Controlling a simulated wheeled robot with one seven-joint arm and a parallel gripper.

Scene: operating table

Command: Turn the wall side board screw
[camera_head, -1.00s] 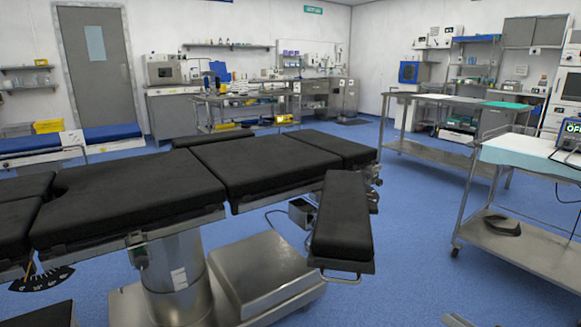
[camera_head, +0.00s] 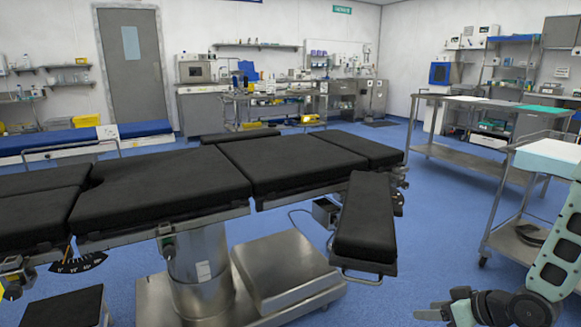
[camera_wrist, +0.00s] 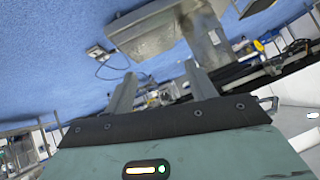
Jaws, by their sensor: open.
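The operating table (camera_head: 180,185) has black padded sections. A padded side board (camera_head: 365,220) sticks out toward me at its right end. A second black pad (camera_head: 240,135) shows at the far, wall side. Its screw is not visible in the head view, hidden behind the table. A clamp-like fitting (camera_head: 166,240) sits on the near rail. My gripper (camera_head: 432,313) is low at the bottom right, apart from the table and right of its base. In the wrist view my gripper (camera_wrist: 162,85) is open, with nothing between its fingers; the table base (camera_wrist: 155,30) shows tilted beyond.
A steel cart (camera_head: 500,235) stands at the right, partly behind my arm. A long steel trolley (camera_head: 470,155) is behind it. Blue floor (camera_head: 440,240) is clear between the side board and the carts. A pedal box (camera_head: 325,212) with a cable lies behind the side board.

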